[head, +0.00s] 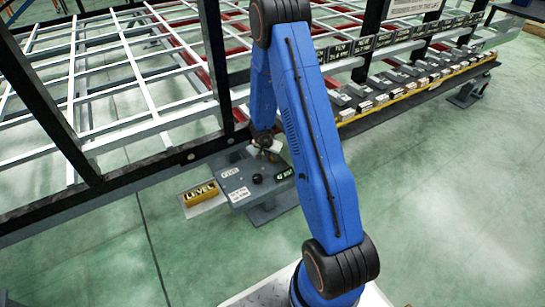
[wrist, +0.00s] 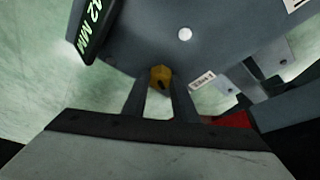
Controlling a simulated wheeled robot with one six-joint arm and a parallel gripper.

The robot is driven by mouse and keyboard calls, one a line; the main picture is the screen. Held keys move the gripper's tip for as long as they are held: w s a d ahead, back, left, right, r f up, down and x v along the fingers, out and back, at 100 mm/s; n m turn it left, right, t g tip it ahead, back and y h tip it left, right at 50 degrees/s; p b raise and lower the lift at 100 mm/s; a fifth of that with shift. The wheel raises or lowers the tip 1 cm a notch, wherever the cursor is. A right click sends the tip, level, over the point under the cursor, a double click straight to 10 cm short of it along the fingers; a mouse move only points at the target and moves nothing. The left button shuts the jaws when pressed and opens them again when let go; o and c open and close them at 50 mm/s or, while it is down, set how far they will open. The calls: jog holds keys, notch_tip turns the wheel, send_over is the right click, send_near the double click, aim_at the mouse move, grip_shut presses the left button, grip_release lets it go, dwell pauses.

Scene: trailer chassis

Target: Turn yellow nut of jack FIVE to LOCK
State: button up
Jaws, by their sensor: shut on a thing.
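The yellow nut (wrist: 161,73) is at the centre of the wrist view, between the two dark fingers of my gripper (wrist: 160,84), which is shut on it. A small dark mark shows on the nut. The grey jack body (wrist: 225,45) lies around it, with a small pale label (wrist: 202,80) just right of the nut; its word is too small to read surely. In the head view the jack's grey plate (head: 238,178) shows beside the frame with a name label.
A yellow LEVEL block (head: 200,193) is left of the plate. The dark trailer frame (head: 190,154) runs behind. Green floor is free in front and right.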

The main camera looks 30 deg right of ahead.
jog(key=shift+w+a+m+g+h, duration=0.1)
jog(key=shift+m+g+h, duration=0.3)
jog(key=shift+m, duration=1.3)
jog(key=o, duration=1.1)
jog(key=v, duration=1.7)
jog(key=shift+w+r, duration=0.25)
jog(key=shift+s, duration=0.1)
